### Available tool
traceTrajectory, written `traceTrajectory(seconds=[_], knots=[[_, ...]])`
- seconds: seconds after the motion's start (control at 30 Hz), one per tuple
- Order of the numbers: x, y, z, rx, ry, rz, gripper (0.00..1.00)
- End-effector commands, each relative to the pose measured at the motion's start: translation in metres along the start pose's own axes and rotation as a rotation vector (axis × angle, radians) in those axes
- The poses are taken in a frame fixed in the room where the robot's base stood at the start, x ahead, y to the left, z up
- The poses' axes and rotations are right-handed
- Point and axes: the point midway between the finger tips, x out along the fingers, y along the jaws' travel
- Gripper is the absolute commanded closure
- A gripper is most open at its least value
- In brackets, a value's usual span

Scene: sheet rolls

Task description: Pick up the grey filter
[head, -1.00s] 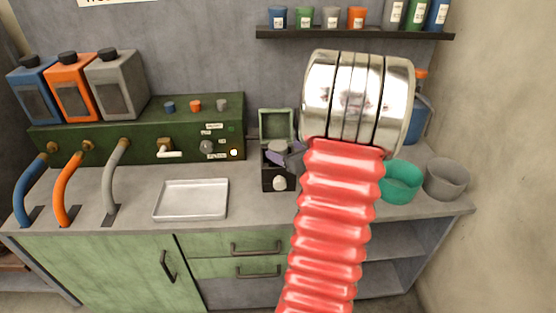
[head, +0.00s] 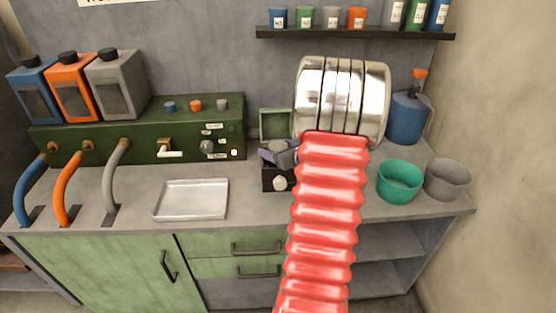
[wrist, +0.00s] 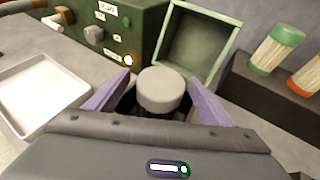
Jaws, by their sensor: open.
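A grey round-topped cylinder, the grey filter (wrist: 160,88), stands between my gripper's jaws in the wrist view. Its lower part is dark and mostly hidden by my gripper body. My gripper (wrist: 158,95) is open, with one purple finger on each side of the filter. Gaps seem to show beside it. In the head view my gripper (head: 276,153) is over the box, partly behind my arm.
A green-capped filter (wrist: 276,50) and an orange-capped one (wrist: 304,84) stand right of the box. A metal tray (head: 191,200) lies left on the counter. A green control panel (head: 137,135) stands behind. A teal bowl (head: 399,184) and grey bowl (head: 447,180) stand right.

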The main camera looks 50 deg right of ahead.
Motion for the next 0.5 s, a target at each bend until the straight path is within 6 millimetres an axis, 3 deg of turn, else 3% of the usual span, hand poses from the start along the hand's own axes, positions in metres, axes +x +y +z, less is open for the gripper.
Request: traceTrajectory(seconds=[0.3, 0.5], knots=[[-0.0003, -0.0001, -0.0001, 0.000, 0.000, 0.000, 0.25], [-0.0003, -0.0001, 0.0000, 0.000, 0.000, 0.000, 0.39]])
